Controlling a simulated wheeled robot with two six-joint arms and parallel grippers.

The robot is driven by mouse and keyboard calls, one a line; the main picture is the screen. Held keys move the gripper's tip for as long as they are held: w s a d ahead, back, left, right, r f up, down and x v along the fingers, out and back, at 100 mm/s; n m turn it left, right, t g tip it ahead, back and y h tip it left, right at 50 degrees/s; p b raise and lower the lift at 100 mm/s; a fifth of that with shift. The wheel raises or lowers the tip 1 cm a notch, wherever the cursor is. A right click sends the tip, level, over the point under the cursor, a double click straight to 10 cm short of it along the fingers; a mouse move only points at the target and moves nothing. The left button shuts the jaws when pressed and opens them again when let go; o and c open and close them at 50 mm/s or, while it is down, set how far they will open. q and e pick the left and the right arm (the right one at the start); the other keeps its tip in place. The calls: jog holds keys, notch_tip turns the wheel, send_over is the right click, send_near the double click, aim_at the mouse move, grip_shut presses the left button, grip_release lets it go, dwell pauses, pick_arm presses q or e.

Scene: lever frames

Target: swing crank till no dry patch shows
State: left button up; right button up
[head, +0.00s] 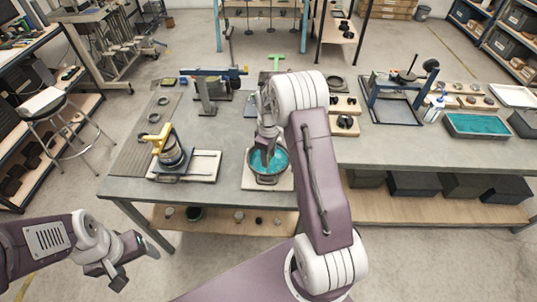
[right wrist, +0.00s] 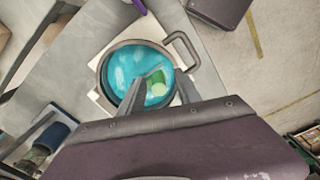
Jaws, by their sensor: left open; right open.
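A round grey pan (head: 267,179) with teal contents stands on a pale board on the table. In the right wrist view the pan (right wrist: 104,80) has a loop handle at its upper right, and its teal contents (right wrist: 125,65) carry paler streaks. A green piece with a light green round top (right wrist: 158,89) shows inside the pan; I cannot tell if it is the crank. My right gripper (head: 267,152) is open over the pan, and its fingers (right wrist: 160,88) appear either side of the green piece; contact is unclear. My left gripper (head: 117,277) is open and empty, off the table's front left.
A yellow-handled device (head: 161,138) with a dark cylinder stands left of the pan. A blue lever frame (head: 215,73) is behind it. To the right are a blue frame (head: 375,92) and a teal-filled tray (head: 478,125). The table front right of my arm is clear.

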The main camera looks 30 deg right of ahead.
jog(key=shift+w+f, duration=0.15)
jog(key=shift+c, duration=1.2)
grip_shut()
